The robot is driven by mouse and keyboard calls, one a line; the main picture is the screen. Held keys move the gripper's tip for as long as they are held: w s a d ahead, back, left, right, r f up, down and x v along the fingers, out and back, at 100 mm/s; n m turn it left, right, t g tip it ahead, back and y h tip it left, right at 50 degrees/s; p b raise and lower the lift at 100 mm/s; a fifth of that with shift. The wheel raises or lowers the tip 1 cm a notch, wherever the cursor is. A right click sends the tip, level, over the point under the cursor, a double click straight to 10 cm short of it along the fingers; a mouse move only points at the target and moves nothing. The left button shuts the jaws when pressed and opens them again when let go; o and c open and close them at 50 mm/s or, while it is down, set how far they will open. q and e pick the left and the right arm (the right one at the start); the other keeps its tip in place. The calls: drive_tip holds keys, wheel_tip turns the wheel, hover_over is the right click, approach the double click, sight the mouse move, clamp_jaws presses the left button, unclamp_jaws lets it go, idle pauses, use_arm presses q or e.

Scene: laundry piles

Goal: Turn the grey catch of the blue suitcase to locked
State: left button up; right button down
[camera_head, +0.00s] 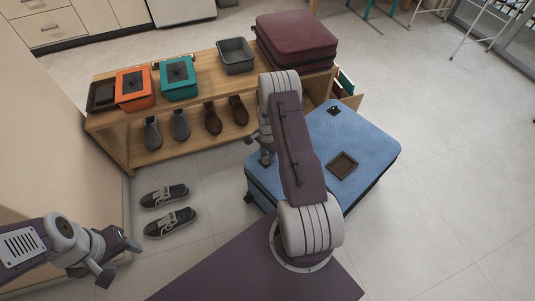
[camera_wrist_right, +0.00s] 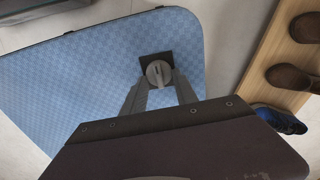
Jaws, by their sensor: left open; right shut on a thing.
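The blue suitcase (camera_head: 365,145) lies flat on the floor at the centre right, and its patterned top also fills much of the right wrist view (camera_wrist_right: 90,85). Its grey catch (camera_wrist_right: 158,72) is a round knob on a dark square plate. My right gripper (camera_wrist_right: 159,84) is shut on the catch, one finger on each side of it. In the head view my right gripper (camera_head: 266,158) is at the suitcase's left edge, and the arm hides the catch. My left gripper (camera_head: 120,260) is open and empty over the floor at the lower left.
A wooden bench (camera_head: 200,62) behind holds an orange box (camera_head: 134,90), a teal box (camera_head: 179,80), a grey bin (camera_head: 236,55) and a maroon suitcase (camera_head: 297,35), with shoes on its lower shelf. Dark sneakers (camera_head: 170,221) lie on the floor.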

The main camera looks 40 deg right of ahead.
drive_tip(key=shift+m, duration=0.3)
drive_tip(key=c, duration=1)
unclamp_jaws()
drive_tip(key=shift+o, duration=0.2)
drive_tip(key=shift+r, duration=0.1)
wheel_tip(320, 180, up, 9)
drive_tip(key=p, duration=0.4)
